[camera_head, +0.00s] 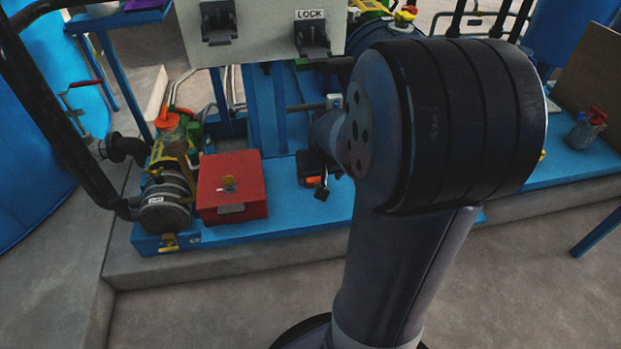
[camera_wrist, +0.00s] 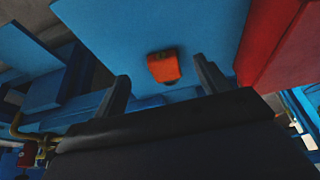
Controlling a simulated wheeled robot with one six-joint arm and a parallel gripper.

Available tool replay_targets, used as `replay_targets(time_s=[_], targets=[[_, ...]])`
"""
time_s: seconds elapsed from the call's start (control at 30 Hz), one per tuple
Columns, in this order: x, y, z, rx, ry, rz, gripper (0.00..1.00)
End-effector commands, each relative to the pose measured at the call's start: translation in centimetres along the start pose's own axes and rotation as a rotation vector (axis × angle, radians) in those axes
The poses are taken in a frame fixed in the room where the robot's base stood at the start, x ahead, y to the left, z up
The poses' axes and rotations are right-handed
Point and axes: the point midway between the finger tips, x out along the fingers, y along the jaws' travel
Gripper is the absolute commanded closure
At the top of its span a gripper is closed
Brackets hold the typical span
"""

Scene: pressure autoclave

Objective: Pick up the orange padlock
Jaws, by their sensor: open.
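The orange padlock (camera_wrist: 163,67) lies on the blue surface (camera_wrist: 205,28) in the wrist view. My gripper (camera_wrist: 161,72) is open, with one dark finger to the left of the padlock and one to the right. The padlock appears in line with the gap between the fingertips; I cannot tell how far beyond them it is. In the head view the padlock (camera_head: 313,181) is a small orange patch on the blue platform, right of the red box. Dark gripper parts beside it and my arm hide much of that area.
A pump-like machine (camera_head: 168,190) stands farther left. A white panel marked LOCK (camera_head: 262,40) hangs behind.

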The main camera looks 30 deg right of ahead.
Motion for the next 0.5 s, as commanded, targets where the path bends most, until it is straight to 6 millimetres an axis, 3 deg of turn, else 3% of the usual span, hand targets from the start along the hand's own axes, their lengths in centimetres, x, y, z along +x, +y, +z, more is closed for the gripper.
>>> replay_targets(time_s=[0.5], targets=[[5.8,-0.1,-1.0,0.000,-0.002,0.000,0.29]])
